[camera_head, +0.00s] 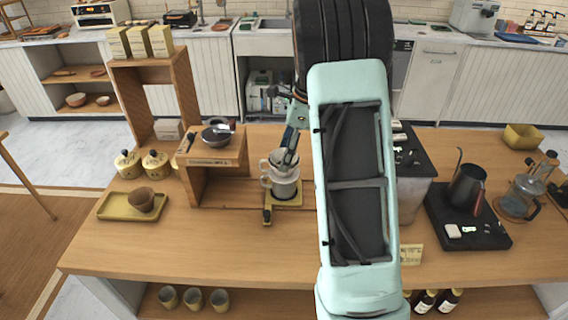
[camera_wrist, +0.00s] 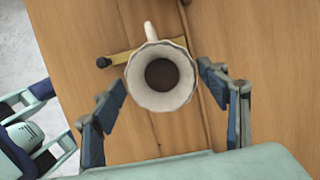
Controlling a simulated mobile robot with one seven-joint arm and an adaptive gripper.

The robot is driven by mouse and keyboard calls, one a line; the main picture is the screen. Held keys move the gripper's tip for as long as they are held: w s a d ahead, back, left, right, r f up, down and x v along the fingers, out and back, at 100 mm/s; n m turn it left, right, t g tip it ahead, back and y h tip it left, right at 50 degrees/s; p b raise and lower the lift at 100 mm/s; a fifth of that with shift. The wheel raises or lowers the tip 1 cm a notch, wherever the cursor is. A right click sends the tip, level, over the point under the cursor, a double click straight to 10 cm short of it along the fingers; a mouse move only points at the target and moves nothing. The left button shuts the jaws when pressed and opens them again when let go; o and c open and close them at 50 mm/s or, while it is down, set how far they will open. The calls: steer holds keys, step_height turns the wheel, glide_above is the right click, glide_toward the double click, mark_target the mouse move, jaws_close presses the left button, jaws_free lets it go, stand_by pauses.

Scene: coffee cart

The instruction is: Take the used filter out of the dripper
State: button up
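In the wrist view the dripper's handle (camera_wrist: 150,31) points away from my gripper. The used filter (camera_wrist: 134,73) has a wavy pale rim and dark brown grounds at its bottom; it sits inside the dripper. My gripper (camera_wrist: 163,89) is open and empty, its fingers apart on either side of the filter's near rim. In the head view my gripper (camera_head: 289,158) is right over the dripper, and my arm hides part of the cart.
A wooden shelf unit (camera_head: 214,158) stands close left of the dripper. A yellow tray (camera_head: 112,207) with a brown bowl (camera_head: 141,199) lies further left. A kettle (camera_head: 466,186) on a black base and a glass server (camera_head: 524,194) stand to the right. The cart's front is mostly clear.

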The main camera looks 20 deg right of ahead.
steer(key=c, duration=0.4)
steer(key=shift+s, duration=0.1)
steer(key=shift+c, duration=0.5)
